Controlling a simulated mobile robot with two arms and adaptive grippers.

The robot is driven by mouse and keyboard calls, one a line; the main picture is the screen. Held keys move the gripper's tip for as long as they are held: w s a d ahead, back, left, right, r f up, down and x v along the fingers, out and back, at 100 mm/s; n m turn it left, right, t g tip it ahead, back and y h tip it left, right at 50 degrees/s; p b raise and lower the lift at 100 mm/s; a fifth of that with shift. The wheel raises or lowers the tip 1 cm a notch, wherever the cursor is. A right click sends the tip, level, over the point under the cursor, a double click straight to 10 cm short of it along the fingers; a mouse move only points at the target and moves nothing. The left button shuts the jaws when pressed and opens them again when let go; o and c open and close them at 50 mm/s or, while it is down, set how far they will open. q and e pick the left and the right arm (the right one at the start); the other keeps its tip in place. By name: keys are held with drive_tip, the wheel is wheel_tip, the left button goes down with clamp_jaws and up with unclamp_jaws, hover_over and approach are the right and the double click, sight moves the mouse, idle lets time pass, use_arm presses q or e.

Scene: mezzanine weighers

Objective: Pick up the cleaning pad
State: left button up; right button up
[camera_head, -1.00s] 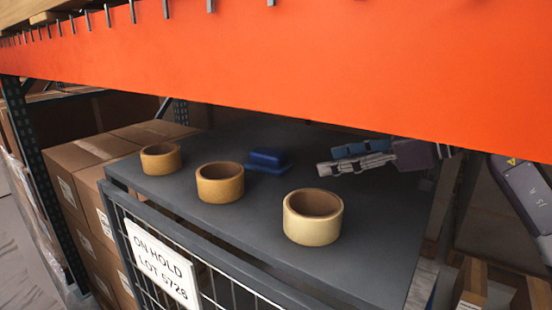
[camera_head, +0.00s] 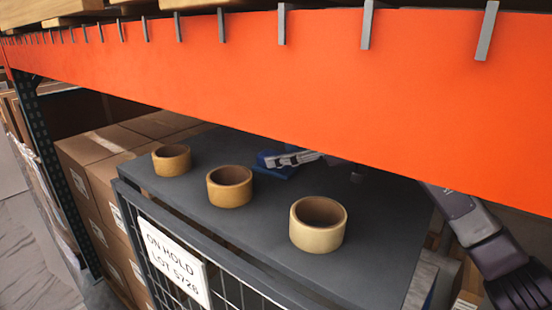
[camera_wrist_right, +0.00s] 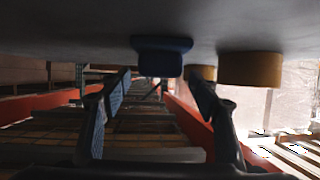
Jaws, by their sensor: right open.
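The blue cleaning pad (camera_head: 266,160) lies on the dark grey top (camera_head: 210,143) of the mesh cage, behind the tape rolls. In the head view my right gripper (camera_head: 293,159) is at the pad and partly covers it. In the right wrist view, where the surface appears at the top, the pad (camera_wrist_right: 162,60) is centred just ahead of the two spread fingers (camera_wrist_right: 158,88). The right gripper is open and holds nothing. How far the fingertips are from the pad is hard to tell. My left gripper is not in view.
Three tan tape rolls stand in front of the pad: left (camera_head: 171,161), middle (camera_head: 230,187) and right (camera_head: 318,225). An orange rack beam (camera_head: 250,80) crosses above and hides part of my right arm. Cardboard boxes (camera_head: 95,165) are stacked at the left.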

sight(276, 154)
drive_tip(key=x, duration=0.3)
drive_tip(key=shift+w+a+f+p, duration=0.1)
drive_tip(key=shift+w+a+p, duration=0.05)
drive_tip(key=shift+p, duration=0.2)
drive_tip(key=shift+c, duration=0.6)
drive_tip(key=c, duration=1.2)
